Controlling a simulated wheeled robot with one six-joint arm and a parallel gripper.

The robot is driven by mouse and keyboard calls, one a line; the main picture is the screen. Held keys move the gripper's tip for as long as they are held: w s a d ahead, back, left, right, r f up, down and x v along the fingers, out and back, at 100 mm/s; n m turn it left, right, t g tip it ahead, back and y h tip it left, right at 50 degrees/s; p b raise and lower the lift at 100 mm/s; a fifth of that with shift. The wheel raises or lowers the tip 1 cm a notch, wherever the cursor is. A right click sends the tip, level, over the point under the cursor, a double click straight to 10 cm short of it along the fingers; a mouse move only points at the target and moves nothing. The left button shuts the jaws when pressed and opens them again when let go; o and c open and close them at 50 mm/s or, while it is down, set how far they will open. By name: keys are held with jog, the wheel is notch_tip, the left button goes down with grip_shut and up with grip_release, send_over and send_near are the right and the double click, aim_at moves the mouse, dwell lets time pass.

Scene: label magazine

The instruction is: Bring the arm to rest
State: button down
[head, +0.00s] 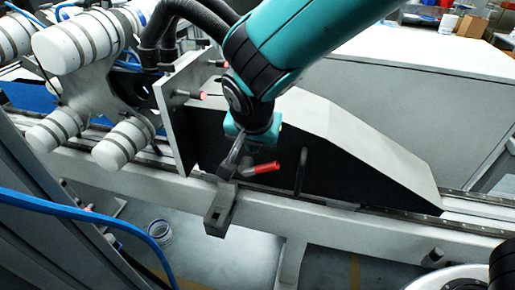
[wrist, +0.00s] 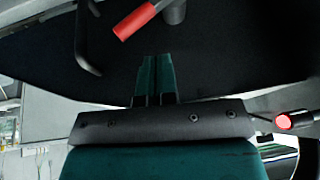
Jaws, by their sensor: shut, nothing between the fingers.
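My gripper (wrist: 155,62) shows in the wrist view as two teal fingers side by side, shut with nothing between them. They point at the dark face of the label magazine (wrist: 215,50). In the head view, my teal arm reaches down from the top, and its wrist is in front of the magazine (head: 350,170); the fingertips are hard to make out there. A red-tipped lever (head: 262,168) is close by the wrist. It also shows beyond the fingertips in the wrist view (wrist: 135,22). I cannot tell whether anything touches.
A black bar handle (head: 301,172) stands right of the red lever. An upright grey plate (head: 174,125) with red-tipped knobs and white rollers (head: 75,45) are on the left. A rail (head: 330,215) runs below. A blue hose (head: 60,208) crosses the lower left.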

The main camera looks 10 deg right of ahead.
jog(key=v, duration=0.7)
jog(key=s+d+r+n+g+y, duration=0.1)
jog(key=s+d+n+g+y, duration=0.1)
jog(key=s+d+n, duration=0.3)
jog(key=s+d+r+n+g+y, duration=0.1)
jog(key=s+d+n, duration=0.4)
jog(key=s, duration=0.7)
jog(key=shift+s+n+g+y+b, duration=0.45)
jog(key=shift+n+g+y, duration=0.35)
jog(key=shift+g+y, duration=0.15)
